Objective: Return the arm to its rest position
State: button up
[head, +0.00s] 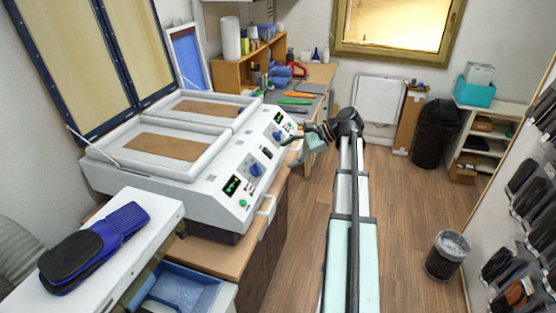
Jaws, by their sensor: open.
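My gripper (291,152) is at the end of my arm in the middle of the head view. It is open, with its fingers pointing left towards the front panel of the white forming machine (222,190). Nothing shows between the fingers. The gripper appears close to the machine's right front end, but I cannot tell how far apart they are. My arm is stretched out away from the camera over the wooden floor and bends left at its far end.
The machine's twin lids (75,60) stand open. Blue-black insoles (95,245) lie on a white surface (125,262) at lower left. A workbench (318,75) with tools stands beyond the gripper. A bin (447,255) stands right. The wooden floor (410,210) between is clear.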

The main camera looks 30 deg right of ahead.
jog(key=shift+s+d+r, duration=0.35)
jog(key=shift+d+r, duration=0.05)
jog(key=shift+d, duration=0.1)
